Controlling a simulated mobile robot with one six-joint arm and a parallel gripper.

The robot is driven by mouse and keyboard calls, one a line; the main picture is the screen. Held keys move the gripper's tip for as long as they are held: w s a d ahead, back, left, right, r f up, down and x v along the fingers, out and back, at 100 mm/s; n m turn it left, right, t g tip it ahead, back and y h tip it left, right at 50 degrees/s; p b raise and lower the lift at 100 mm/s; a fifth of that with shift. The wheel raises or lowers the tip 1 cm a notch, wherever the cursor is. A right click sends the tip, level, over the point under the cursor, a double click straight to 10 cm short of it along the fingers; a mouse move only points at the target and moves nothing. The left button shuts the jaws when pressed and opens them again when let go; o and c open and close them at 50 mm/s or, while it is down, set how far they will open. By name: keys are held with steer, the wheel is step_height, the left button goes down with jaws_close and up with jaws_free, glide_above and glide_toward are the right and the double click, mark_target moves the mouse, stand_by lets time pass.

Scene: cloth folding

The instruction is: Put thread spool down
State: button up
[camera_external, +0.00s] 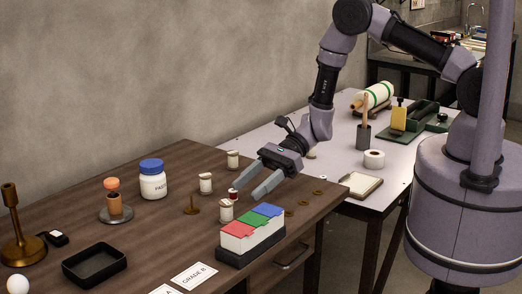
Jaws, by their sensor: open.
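Several small thread spools stand on the brown wooden table. A pale one (233,160) is at the back, another (206,184) is left of my gripper, and a third (226,211) is nearer the camera. A dark red spool (233,195) shows just below my gripper's fingertips, partly hidden; I cannot tell whether a finger touches it. My gripper (245,191) is open, reaching in from the right with its fingers pointing down and left, low over the table.
A block of red, green and blue lidded boxes (250,230) stands close in front of my gripper. Small brass discs (303,202) lie to its right. The white table (330,135) holds tools.

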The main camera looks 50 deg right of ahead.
steer(key=v, duration=0.3)
steer(key=shift+s+d+r, duration=0.1)
steer(key=shift+d+r, duration=0.05)
steer(key=shift+d, duration=0.15)
steer(key=s+d+r+n+g+h, duration=0.1)
steer(key=s+d+r+n, duration=0.2)
steer(key=r, duration=0.6)
steer(key=s+r+n+g+h, duration=0.1)
steer(key=s+r+n+h, duration=0.1)
steer(key=s+r+n, duration=0.45)
steer(key=s+d+r+n+t+h, duration=0.2)
steer(key=s+d+r+n+h, duration=0.1)
steer(key=s+d+r, duration=0.3)
steer(key=s+d+r+n+t+h, duration=0.3)
steer(key=s+d+r+h, duration=0.2)
steer(key=d, duration=0.6)
step_height(320, 180, up, 2)
steer(key=shift+s+r, duration=0.1)
steer(key=shift+s, duration=0.75)
steer(key=shift+o, duration=0.6)
step_height(320, 180, down, 3)
steer(key=shift+r+b, duration=0.2)
steer(key=shift+b, duration=0.95)
steer(key=shift+a+r+p, duration=0.1)
steer(key=shift+r+p, duration=0.25)
steer(key=shift+w, duration=0.1)
